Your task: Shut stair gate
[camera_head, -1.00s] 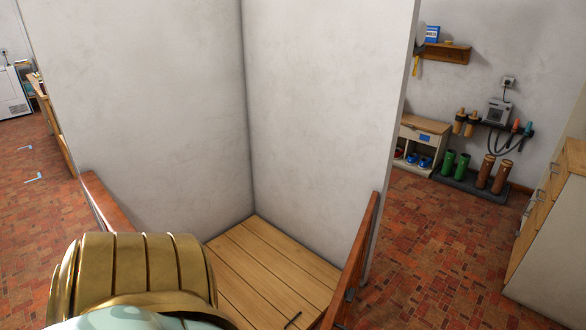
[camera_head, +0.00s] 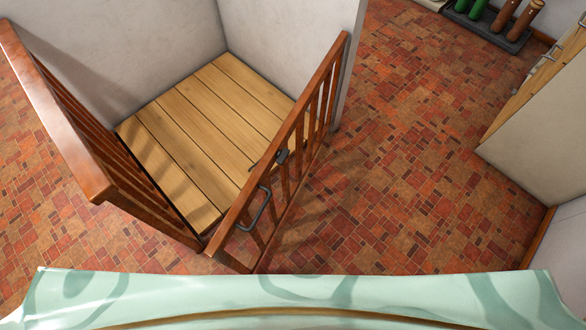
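Two reddish-brown slatted wooden rail panels stand beside a planked wooden floor in the head view. The right panel (camera_head: 322,75) carries a dark curved handle (camera_head: 262,210) and a small dark latch-like fitting (camera_head: 282,156); it looks like the stair gate. It runs from the white wall's end down toward the picture's lower middle. The left panel (camera_head: 52,105) slants along the planks' left side. Neither of my grippers is in view.
The planked floor (camera_head: 205,125) lies empty between the panels and white walls (camera_head: 150,40). Red brick floor (camera_head: 400,170) is clear to the right. A pale cabinet (camera_head: 540,120) stands at the right edge. Boots (camera_head: 503,15) stand on a dark tray at the top right.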

